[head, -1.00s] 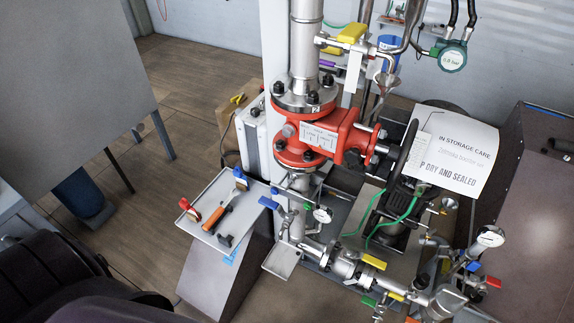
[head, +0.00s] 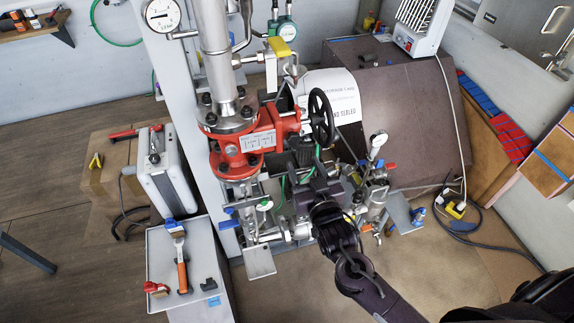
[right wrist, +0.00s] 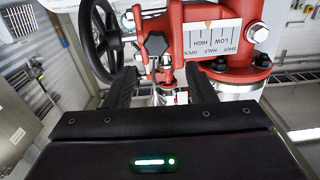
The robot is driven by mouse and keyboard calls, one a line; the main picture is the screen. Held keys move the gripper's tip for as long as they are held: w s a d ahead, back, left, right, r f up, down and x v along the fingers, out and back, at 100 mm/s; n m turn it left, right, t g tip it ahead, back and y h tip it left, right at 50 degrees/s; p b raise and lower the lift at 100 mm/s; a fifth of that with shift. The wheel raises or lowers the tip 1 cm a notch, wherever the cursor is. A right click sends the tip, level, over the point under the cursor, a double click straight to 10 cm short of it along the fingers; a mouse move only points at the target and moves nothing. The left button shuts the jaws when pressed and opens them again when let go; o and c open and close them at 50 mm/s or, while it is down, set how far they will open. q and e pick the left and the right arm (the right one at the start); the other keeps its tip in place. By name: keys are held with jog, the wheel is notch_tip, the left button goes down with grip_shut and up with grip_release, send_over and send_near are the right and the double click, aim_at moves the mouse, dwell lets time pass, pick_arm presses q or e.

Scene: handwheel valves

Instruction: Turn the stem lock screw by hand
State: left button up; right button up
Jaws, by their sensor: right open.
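The red valve (head: 243,148) stands on a grey pipe, with a black spoked handwheel (head: 321,117) on its right side. In the right wrist view the handwheel (right wrist: 100,42) is at upper left and the red valve body (right wrist: 212,40) at upper right. A dark-headed screw (right wrist: 156,45), apparently the stem lock screw, shows between them. My right gripper (head: 303,165) is below the handwheel, beside the valve. In the right wrist view its two fingers (right wrist: 161,78) are apart, with the screw just beyond the gap. Nothing is held. My left gripper is not in view.
A grey tray (head: 163,264) with a brush and small tools stands at lower left. A silver case (head: 165,180) is behind it. Smaller pipes and coloured-handled valves (head: 376,190) crowd the space around my right gripper. A dark sloped cabinet (head: 405,105) stands behind.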

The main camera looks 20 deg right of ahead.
aim_at(294, 141)
jog(key=w+b, duration=0.1)
jog(key=w, duration=0.1)
jog(key=w+b, duration=0.1)
jog(key=w, duration=0.2)
jog(key=w+b, duration=0.2)
jog(key=shift+w+d+f, duration=0.15)
jog(key=shift+w+f, duration=0.1)
jog(key=shift+f, duration=0.05)
jog(key=shift+w+r, duration=0.1)
jog(key=shift+w, duration=0.15)
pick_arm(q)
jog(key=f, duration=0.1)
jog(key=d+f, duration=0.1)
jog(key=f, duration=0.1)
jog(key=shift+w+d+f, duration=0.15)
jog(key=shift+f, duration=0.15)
pick_arm(e)
jog(key=shift+r, duration=0.1)
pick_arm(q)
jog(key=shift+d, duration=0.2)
pick_arm(e)
jog(key=c, duration=0.7)
